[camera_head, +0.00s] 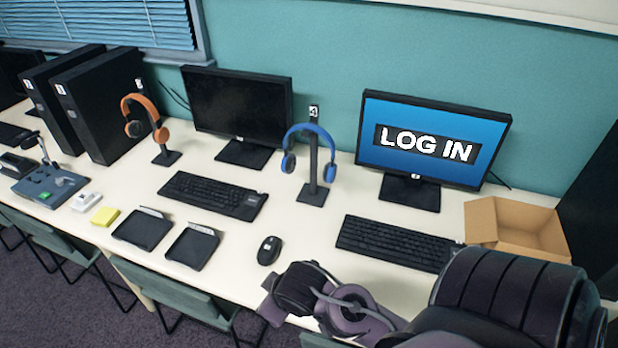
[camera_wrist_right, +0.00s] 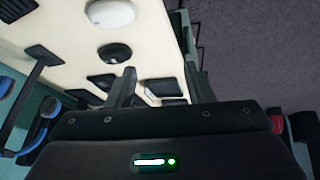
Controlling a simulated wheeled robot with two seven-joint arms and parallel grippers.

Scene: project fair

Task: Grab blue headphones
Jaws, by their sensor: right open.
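The blue headphones (camera_head: 289,162) hang on a black stand (camera_head: 313,180) between the two monitors in the head view. They also show, partly cut off, at the left edge of the right wrist view (camera_wrist_right: 7,87). My right arm comes in from the lower right of the head view, its wrist over the table's front edge, nearer to me than the headphones. My right gripper (camera_wrist_right: 162,90) is open in the wrist view, with its two fingers apart and nothing seen between them. My left gripper is not in view.
A black mouse (camera_head: 269,250) and keyboards (camera_head: 395,243) (camera_head: 212,196) lie in front of the stand. A lit monitor (camera_head: 433,138) and open cardboard box (camera_head: 482,220) are to the right. Orange headphones (camera_head: 139,105) hang further left. Clear tabletop lies between the mouse and the stand.

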